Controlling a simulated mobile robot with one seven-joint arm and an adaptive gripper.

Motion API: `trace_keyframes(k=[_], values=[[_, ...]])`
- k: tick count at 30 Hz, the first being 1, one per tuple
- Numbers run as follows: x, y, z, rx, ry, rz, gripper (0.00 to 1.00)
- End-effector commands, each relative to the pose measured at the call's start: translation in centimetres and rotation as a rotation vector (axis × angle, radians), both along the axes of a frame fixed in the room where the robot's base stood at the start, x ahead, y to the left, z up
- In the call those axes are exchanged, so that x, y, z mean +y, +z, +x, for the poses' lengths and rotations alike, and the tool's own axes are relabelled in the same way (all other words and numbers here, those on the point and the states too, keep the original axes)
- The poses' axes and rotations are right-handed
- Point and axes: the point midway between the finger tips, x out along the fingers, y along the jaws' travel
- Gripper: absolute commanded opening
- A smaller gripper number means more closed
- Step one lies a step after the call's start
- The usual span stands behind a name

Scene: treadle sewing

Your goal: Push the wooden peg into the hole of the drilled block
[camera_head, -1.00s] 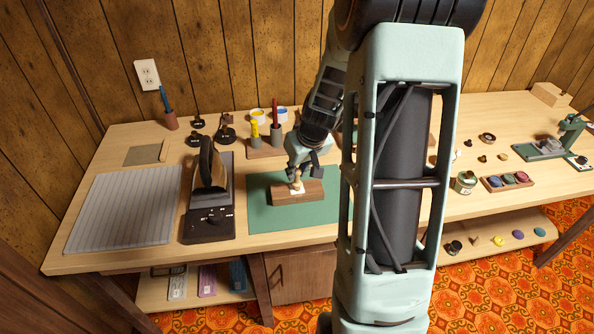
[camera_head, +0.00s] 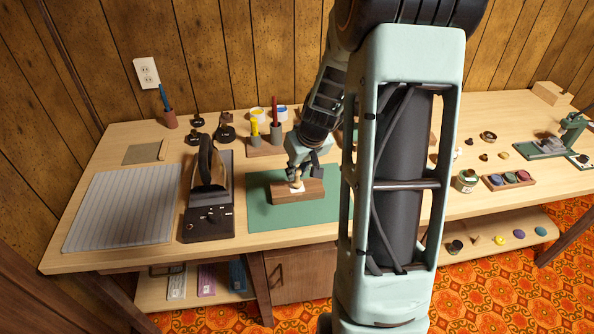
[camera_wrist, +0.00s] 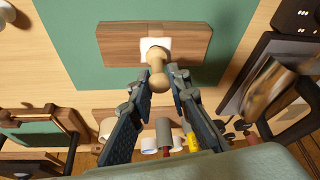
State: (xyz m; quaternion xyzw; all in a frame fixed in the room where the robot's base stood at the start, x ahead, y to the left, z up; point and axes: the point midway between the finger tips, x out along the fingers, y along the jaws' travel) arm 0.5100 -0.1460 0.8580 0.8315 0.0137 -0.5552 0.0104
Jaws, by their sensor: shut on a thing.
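The drilled block (camera_head: 310,190) is a brown wooden block lying on the green mat (camera_head: 262,215). It also shows in the wrist view (camera_wrist: 195,42), with a white patch (camera_wrist: 147,43) at its middle. The pale wooden peg (camera_head: 297,184) has a rounded end and stands over that patch; it shows in the wrist view too (camera_wrist: 157,66). My gripper (camera_wrist: 157,74) is shut on the peg, a finger on each side, just above the block. The hole is hidden behind the peg, and I cannot tell how deep the peg sits.
An iron (camera_head: 208,168) on a dark stand (camera_head: 209,222) is left of the mat. A grey ribbed pad (camera_head: 115,208) lies further left. A wooden rack (camera_head: 262,149) with upright tools stands behind the block. My arm hides part of the table on the right.

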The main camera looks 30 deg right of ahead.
Motion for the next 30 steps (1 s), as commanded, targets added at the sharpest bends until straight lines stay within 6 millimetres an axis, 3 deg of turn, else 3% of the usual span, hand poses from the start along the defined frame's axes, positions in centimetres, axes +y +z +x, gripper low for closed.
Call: trace_keyframes(k=[5, 6, 11, 23, 30], values=[[0.0, 0.0, 0.0, 0.000, 0.000, 0.000, 0.06], [0.0, 0.0, 0.0, 0.000, 0.000, 0.000, 0.19], [0.0, 0.0, 0.0, 0.000, 0.000, 0.000, 0.36], [0.0, 0.5, -0.2, -0.002, 0.000, -0.001, 0.37], [-0.1, 3.8, -1.4, -0.004, 0.000, -0.003, 0.37]])
